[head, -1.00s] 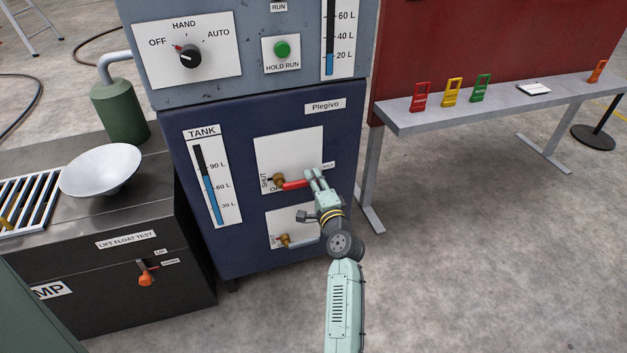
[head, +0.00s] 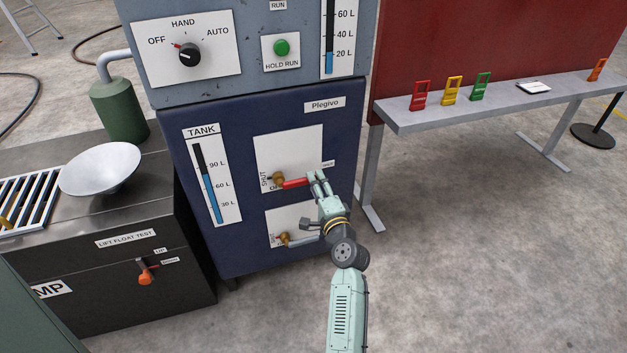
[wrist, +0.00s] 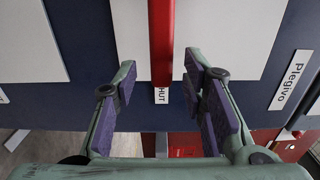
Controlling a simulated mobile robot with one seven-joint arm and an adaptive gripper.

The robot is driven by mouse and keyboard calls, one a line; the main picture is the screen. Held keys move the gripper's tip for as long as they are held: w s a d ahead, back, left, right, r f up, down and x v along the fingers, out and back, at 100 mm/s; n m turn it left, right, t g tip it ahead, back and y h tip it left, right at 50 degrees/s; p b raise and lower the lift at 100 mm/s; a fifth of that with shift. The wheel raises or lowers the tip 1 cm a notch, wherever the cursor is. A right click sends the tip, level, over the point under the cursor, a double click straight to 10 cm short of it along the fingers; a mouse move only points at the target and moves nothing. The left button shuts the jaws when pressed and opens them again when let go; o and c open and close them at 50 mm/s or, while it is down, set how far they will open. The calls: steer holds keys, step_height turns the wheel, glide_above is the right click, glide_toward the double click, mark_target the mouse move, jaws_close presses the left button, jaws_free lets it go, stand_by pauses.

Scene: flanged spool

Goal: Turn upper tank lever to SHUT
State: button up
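The upper tank lever (head: 294,183) has a red handle on a brass hub (head: 278,179), on the upper white plate (head: 290,150). It points right, roughly level. A sideways label left of the hub reads SHUT; a label below is partly hidden. My gripper (head: 318,176) is at the handle's right end. In the wrist view, the red handle (wrist: 161,40) reaches between the two spread fingers of my gripper (wrist: 158,100), with gaps on both sides. A label by its end shows "HUT" (wrist: 162,96), its first letter hidden.
A lower lever (head: 302,240) sits on a second white plate just below, partly behind my gripper. A TANK gauge (head: 212,185) is to the left. A bench (head: 440,119) with colored tags stands at right. Open floor lies in front of it.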

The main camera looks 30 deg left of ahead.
steer(key=v, duration=0.9)
steer(key=shift+s+r, duration=0.1)
steer(key=shift+r, duration=0.05)
